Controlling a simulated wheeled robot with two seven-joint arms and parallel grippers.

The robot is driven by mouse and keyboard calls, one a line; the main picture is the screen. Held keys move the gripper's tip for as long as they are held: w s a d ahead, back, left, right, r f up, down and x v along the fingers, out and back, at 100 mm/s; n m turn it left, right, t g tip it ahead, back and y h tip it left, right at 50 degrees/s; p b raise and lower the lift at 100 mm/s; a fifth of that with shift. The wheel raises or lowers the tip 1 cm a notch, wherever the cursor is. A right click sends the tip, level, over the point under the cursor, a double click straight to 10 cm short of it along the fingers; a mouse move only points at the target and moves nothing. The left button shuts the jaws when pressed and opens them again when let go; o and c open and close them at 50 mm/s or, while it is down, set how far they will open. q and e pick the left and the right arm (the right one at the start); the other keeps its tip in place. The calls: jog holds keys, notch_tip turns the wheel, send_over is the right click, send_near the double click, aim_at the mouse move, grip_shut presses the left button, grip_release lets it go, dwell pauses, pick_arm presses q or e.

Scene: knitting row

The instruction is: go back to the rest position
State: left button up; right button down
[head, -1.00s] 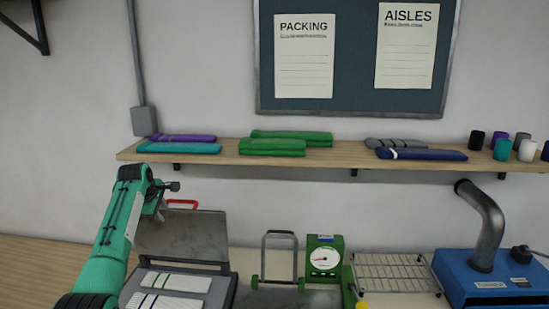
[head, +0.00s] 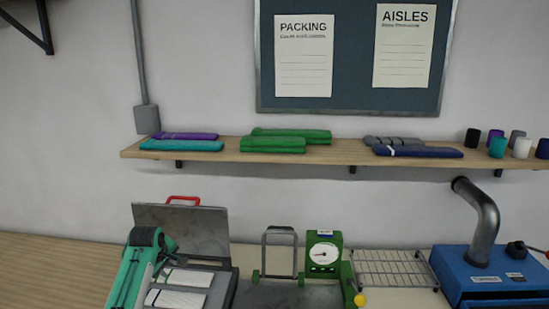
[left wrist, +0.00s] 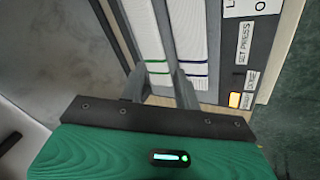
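The fingers point towards two white knitted strips (left wrist: 144,32), one with a green stripe and one with a dark blue stripe. The strips also lie side by side in the press in the head view (head: 188,277). I cannot tell whether the fingers touch them. My right gripper is not in view.
The press's grey lid (head: 185,232) stands raised with a red handle. To its right are a green dial scale (head: 324,254), a wire rack (head: 393,269) and a blue machine with a pipe (head: 488,275). A wall shelf (head: 340,150) holds folded knits and yarn cones. Bench at far left is clear.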

pick_arm(q)
jog(key=s+d+f+m, duration=0.2)
jog(key=s+f, duration=0.2)
jog(key=s, duration=0.4)
jog(key=s+d+f+m+g, duration=0.1)
jog(key=s+d+f+m, duration=0.15)
jog(key=s+f, duration=0.4)
jog(key=s+d+f+m, duration=0.2)
jog(key=s+f+m, duration=0.1)
jog(key=s, duration=0.6)
jog(key=s+d+r+m, duration=0.2)
jog(key=s+m, duration=0.1)
jog(key=s, duration=1.1)
jog(key=s+d+r+m, duration=0.2)
jog(key=s+m, duration=0.2)
jog(key=s, duration=1)
notch_tip(320, 180, down, 32)
jog(key=f+g+b, duration=0.1)
jog(key=g+b, duration=0.1)
jog(key=s+a+f+g, duration=0.1)
jog(key=s+a+f, duration=0.2)
jog(key=s+f, duration=1.6)
jog(key=shift+a+f+b, duration=0.15)
jog(key=shift+f+b, duration=0.25)
jog(key=shift+f, duration=0.3)
